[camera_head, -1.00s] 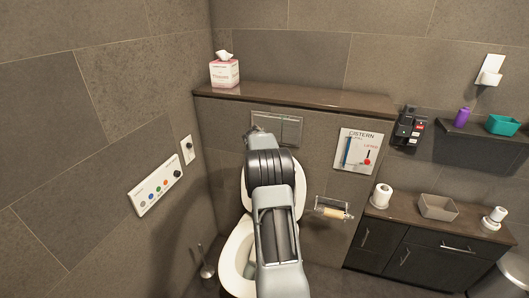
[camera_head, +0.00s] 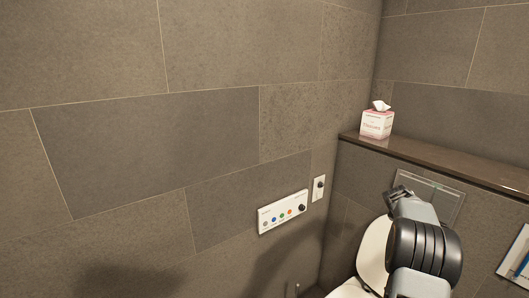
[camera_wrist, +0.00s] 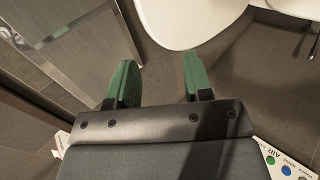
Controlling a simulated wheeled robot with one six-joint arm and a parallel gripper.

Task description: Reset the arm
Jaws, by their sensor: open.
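My arm rises at the lower right of the head view, in front of the toilet and the wall behind it. My gripper's two green fingers (camera_wrist: 160,80) show in the wrist view, spread apart with nothing between them. The white toilet (camera_head: 376,252) stands behind my arm in the head view, partly hidden by it. In the wrist view a white rounded surface, seemingly the toilet (camera_wrist: 185,18), lies beyond the fingertips. The fingers appear clear of it. My fingertips cannot be made out in the head view.
A white panel with coloured buttons (camera_head: 283,212) and a small switch plate (camera_head: 319,187) are on the left wall. A tissue box (camera_head: 377,122) stands on the brown ledge (camera_head: 440,158). A flush plate (camera_head: 440,196) is behind my arm. The left wall is otherwise bare.

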